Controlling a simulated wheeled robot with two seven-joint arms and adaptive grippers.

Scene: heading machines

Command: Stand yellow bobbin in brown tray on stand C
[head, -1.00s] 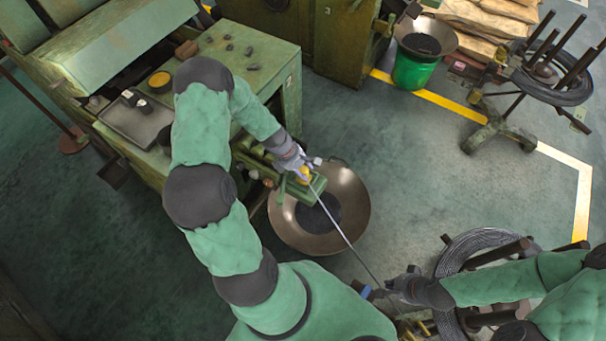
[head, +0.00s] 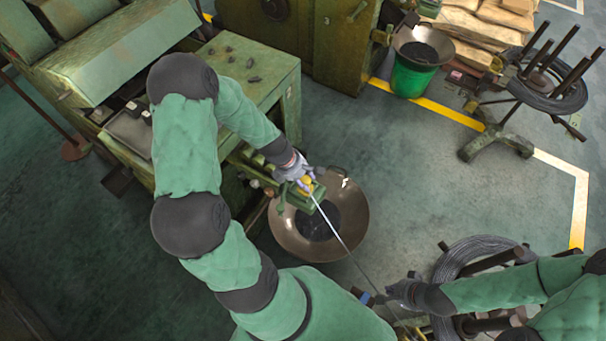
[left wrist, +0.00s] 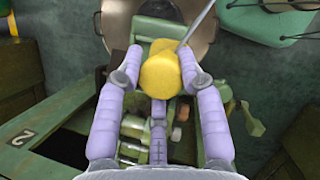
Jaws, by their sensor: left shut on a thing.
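A yellow bobbin-like piece with rounded ends (left wrist: 160,74) sits between the fingers of my left gripper (left wrist: 161,62), which is shut on it. In the head view the yellow piece (head: 307,183) is small and partly covered by my left gripper (head: 301,178), above green machine parts beside a wide bowl. A thin pale rod or wire runs from it down to the right. My right gripper (head: 400,292) is at the lower right near that line; its fingers are too unclear to judge. I cannot make out a brown tray or a stand marked C.
A brown-metal bowl (head: 344,229) with dark contents stands right of the green machine table (head: 270,85), which carries small dark pieces. A second bowl rests on a green bucket (head: 412,80). Wire-coil stands (head: 500,140) are at the right. Floor between is open.

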